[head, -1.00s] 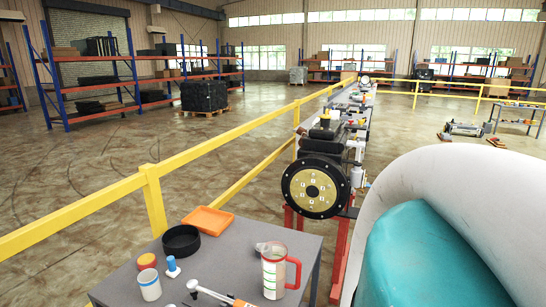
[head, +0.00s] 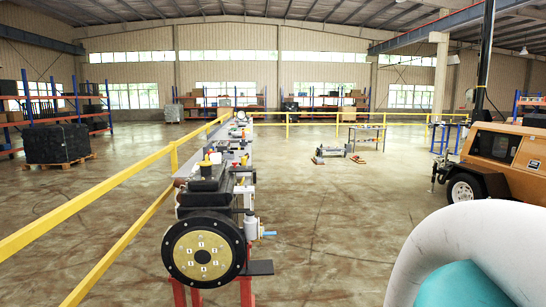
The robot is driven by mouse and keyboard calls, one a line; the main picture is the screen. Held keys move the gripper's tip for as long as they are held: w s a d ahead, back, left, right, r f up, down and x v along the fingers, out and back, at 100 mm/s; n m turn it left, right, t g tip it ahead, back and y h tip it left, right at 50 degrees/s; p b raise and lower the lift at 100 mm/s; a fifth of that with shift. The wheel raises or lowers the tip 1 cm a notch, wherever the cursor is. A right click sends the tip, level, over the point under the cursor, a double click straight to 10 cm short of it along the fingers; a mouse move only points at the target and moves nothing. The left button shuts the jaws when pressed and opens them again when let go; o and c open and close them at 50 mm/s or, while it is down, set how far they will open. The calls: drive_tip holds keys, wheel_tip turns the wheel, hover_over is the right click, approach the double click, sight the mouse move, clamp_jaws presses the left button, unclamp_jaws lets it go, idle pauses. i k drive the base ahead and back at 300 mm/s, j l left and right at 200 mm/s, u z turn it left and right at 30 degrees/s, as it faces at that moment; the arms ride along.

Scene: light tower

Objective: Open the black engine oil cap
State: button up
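The engine (head: 208,200) stands left of centre in the head view on a red stand (head: 246,292). Its front carries a large black wheel with a pale yellow, numbered disc (head: 202,255). Black parts and a small yellow-orange piece (head: 206,165) show on its top. I cannot pick out the black oil cap for certain at this size. My gripper is not in view. A white and teal part of my own body fills the lower right corner.
A yellow railing (head: 125,200) runs along the left of the engine. An orange trailer unit (head: 500,160) with a dark mast stands at right. A small table (head: 366,127) is at the back. Open floor (head: 330,220) lies right of the engine.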

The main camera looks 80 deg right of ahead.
sight(206, 163)
drive_tip(key=z, duration=1.45)
drive_tip(key=i+j, duration=0.05)
